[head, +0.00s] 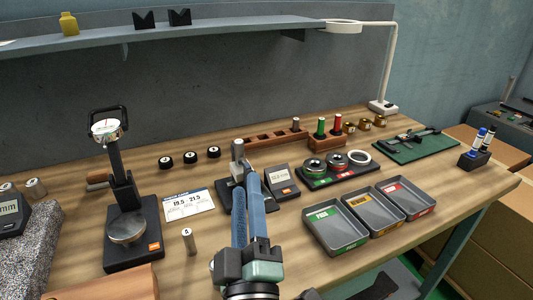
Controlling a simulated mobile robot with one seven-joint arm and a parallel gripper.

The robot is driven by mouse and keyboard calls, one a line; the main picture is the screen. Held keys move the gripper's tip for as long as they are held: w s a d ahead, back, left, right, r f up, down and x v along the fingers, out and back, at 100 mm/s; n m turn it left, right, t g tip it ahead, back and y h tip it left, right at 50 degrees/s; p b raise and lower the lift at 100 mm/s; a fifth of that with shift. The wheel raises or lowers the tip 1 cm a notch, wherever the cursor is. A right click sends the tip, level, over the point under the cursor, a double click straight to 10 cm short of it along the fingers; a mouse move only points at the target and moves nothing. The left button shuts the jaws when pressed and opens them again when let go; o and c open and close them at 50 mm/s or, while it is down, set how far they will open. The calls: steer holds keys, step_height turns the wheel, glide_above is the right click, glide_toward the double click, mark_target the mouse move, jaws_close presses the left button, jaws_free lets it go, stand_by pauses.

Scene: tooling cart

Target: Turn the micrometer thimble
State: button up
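My gripper (245,180) reaches up from the bottom middle of the head view, with two long blue fingers pointing away over the bench. Only a narrow gap shows between the fingers, and their tips overlap the device behind. That device has an upright silver cylinder (238,150) and a black base (226,189). It may be the micrometer on its stand, but my fingers hide much of it, and I cannot make out the thimble for certain. A small display box (282,180) stands just right of the fingers. I cannot tell whether the fingertips touch anything.
A dial gauge stand (133,230) rises at left, with a loose silver cylinder (188,240) and a printed card (187,203) nearby. Three grey trays, the nearest green-labelled (335,228), lie at right. A ring-gauge block (340,175) and wooden rack (272,144) stand behind.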

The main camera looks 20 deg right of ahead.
mark_target(271, 203)
steer(key=s+d+f+n+g+p, duration=0.2)
steer(key=s+f+n+g+p, duration=0.2)
steer(key=s+f+n+p, duration=0.4)
steer(key=w+d, duration=0.1)
steer(key=w, duration=0.3)
steer(key=w+d+m+p, duration=0.1)
steer(key=w+d, duration=0.1)
steer(key=w, duration=0.3)
steer(key=w+d+r+m, duration=0.1)
steer(key=w, duration=0.4)
steer(key=shift+w+d+h, duration=0.15)
steer(key=shift+d+h, duration=0.05)
steer(key=shift+h, duration=0.1)
jaws_close()
